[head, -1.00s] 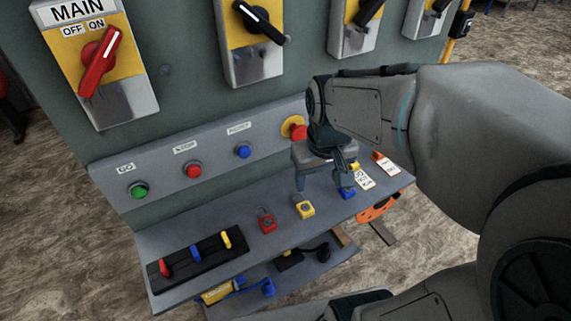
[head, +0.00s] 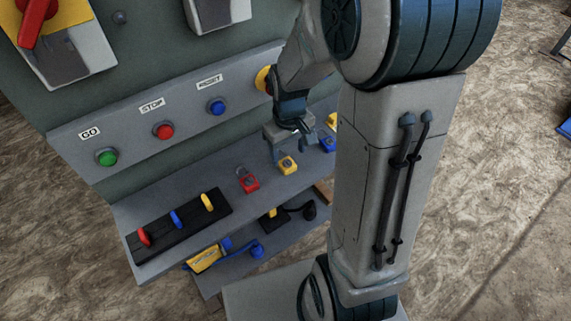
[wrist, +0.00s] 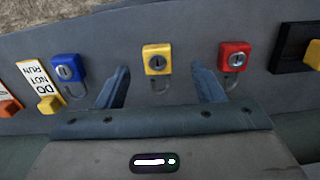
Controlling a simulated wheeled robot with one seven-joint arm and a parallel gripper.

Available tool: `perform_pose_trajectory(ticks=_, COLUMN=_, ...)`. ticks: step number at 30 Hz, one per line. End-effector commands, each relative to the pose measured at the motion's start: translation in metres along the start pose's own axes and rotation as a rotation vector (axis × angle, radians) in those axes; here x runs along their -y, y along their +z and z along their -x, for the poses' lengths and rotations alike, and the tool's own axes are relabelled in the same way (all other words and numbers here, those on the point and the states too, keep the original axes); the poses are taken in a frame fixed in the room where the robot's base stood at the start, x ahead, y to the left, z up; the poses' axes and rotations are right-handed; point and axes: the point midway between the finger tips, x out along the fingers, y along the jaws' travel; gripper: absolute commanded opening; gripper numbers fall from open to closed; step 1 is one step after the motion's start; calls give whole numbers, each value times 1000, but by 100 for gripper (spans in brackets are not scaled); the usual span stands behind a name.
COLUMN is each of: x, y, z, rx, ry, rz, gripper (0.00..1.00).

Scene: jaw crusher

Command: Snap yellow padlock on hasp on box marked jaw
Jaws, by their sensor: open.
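The yellow padlock (head: 287,165) lies on the grey shelf between a red padlock (head: 248,180) and a blue padlock (head: 327,142). In the wrist view the yellow padlock (wrist: 157,59) shows its keyhole and sits ahead of and between my two fingers. My gripper (wrist: 160,88) is open and empty, with the fingers apart on either side of the yellow padlock's line. In the head view my gripper (head: 290,150) hangs just above the shelf beside the yellow padlock. No box marked jaw or its hasp can be read in the current views.
The red padlock (wrist: 234,57) and blue padlock (wrist: 68,68) lie close on either side. A tag reading DO NOT RUN (wrist: 37,80) lies beyond the blue one. A black rack with coloured handles (head: 178,228) is at the shelf's left. Push buttons (head: 163,131) line the panel above.

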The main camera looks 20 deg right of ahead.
Motion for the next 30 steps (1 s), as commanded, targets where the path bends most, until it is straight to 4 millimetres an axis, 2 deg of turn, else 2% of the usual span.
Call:
perform_pose_trajectory(ticks=4, x=-1, y=-1, z=-11, rx=1, ry=0, rz=0, gripper=62)
perform_pose_trajectory(ticks=12, x=-4, y=-3, z=-48, rx=3, ry=0, rz=1, gripper=62)
perform_pose_trajectory(ticks=22, x=-5, y=-4, z=-54, rx=-1, ry=1, rz=0, gripper=62)
perform_pose_trajectory(ticks=27, x=-5, y=-4, z=-53, rx=-1, ry=1, rz=0, gripper=15)
perform_pose_trajectory(ticks=30, x=-5, y=-4, z=-53, rx=-2, ry=1, rz=0, gripper=12)
